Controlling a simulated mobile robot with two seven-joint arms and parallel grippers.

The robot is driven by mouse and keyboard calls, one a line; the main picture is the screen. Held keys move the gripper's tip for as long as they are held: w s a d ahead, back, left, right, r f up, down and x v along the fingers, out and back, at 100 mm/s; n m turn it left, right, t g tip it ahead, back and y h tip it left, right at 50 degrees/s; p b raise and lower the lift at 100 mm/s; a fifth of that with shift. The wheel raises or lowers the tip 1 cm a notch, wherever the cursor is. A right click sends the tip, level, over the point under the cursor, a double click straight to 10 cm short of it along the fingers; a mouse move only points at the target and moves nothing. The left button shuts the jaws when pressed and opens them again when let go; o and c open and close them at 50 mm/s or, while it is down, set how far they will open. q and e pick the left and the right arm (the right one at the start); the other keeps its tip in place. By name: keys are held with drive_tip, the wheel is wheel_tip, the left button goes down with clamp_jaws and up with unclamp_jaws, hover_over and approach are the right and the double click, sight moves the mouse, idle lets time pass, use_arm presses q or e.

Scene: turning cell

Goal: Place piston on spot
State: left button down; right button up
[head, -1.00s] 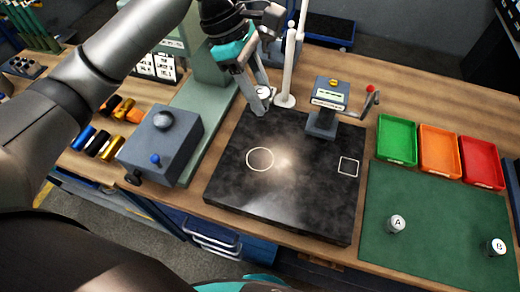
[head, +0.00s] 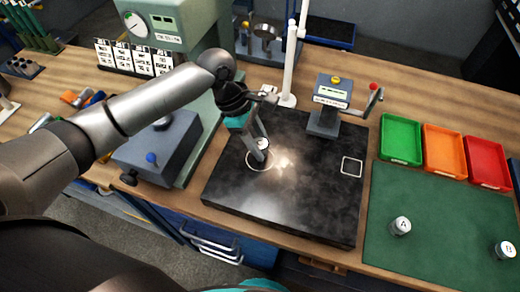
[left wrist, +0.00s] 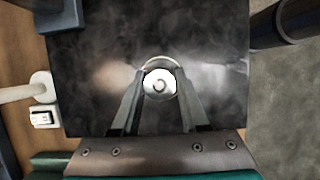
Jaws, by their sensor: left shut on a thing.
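My left gripper (head: 263,155) is shut on a small metal piston (head: 262,143) with a pale round top. In the left wrist view the piston (left wrist: 160,84) sits between the two fingertips (left wrist: 160,95), and a dark mark shows on its top. The spot, a white circle outline (head: 248,166), is drawn on the black plate (head: 290,200). The piston is over or at this circle; part of the circle's arc (left wrist: 160,56) shows past it in the left wrist view. I cannot tell whether the piston touches the plate. My right gripper is not in view.
A white square outline (head: 352,167) lies right on the plate. A gauge box with a crank (head: 332,92) and a white post (head: 291,60) stand behind. Cylinders A (head: 400,227) and B (head: 505,250) stand on the green mat (head: 430,245). The plate's front is clear.

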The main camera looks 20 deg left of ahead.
use_arm(q)
wheel_tip(320, 180, down, 3)
drive_tip(key=shift+r, duration=0.15)
drive_tip(key=shift+c, duration=2.1)
unclamp_jaws()
drive_tip(key=shift+r, duration=0.2)
drive_tip(key=p+v, duration=0.1)
drive_tip(key=v, duration=1)
drive_tip(key=shift+a+r, duration=0.2)
drive_tip(key=shift+r, duration=0.05)
